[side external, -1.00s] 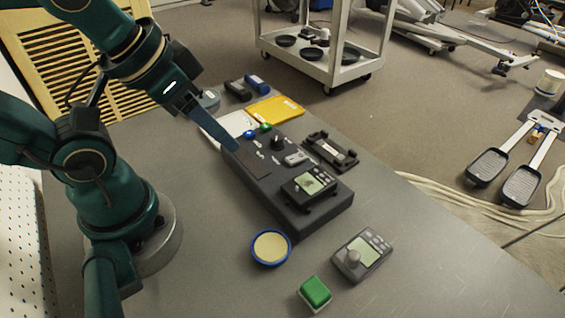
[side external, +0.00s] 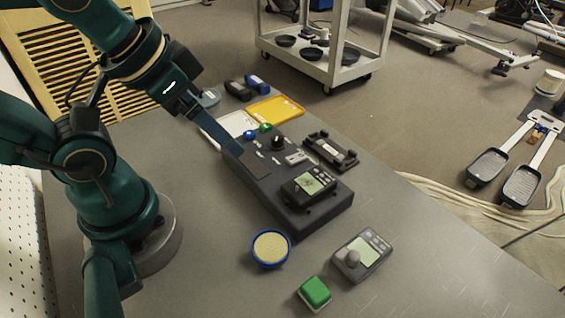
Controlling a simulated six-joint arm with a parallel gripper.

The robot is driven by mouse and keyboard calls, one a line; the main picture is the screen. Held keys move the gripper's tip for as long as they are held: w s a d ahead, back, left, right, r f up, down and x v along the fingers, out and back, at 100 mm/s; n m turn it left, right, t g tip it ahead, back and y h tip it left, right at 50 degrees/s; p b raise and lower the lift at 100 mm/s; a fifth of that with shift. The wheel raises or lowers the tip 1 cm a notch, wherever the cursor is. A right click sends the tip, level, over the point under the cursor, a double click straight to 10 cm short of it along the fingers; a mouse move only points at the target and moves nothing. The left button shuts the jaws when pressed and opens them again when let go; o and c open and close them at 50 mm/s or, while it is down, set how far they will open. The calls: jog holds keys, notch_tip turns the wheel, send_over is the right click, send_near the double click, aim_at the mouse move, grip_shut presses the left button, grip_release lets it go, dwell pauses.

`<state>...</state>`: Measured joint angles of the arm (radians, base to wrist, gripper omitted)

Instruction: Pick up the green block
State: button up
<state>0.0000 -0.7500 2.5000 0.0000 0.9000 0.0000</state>
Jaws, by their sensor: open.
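The green block (side external: 315,291) sits on a pale base at the front of the grey table (side external: 420,270), apart from the things around it. My gripper (side external: 236,150) is at the upper left of the block, well away from it, over the far left end of the dark console (side external: 285,195). Its long blue-grey fingers point down and to the right. The gripper is open, though the gap between the fingers is hard to see from this side. I see nothing held in it.
A blue-rimmed round dish (side external: 270,248) and a grey handheld meter (side external: 362,254) stand near the block. The console carries a second meter (side external: 309,187) and small parts. A yellow tray (side external: 276,110) lies behind it. The table's right front is clear.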

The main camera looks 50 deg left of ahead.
dwell(0.3)
jog(key=g, duration=0.6)
send_over(316, 289)
notch_tip(316, 289, down, 10)
jog(key=shift+w+r, duration=0.15)
jog(key=shift+r, duration=0.1)
jog(key=shift+s+f, duration=0.2)
jog(key=shift+f, duration=2.4)
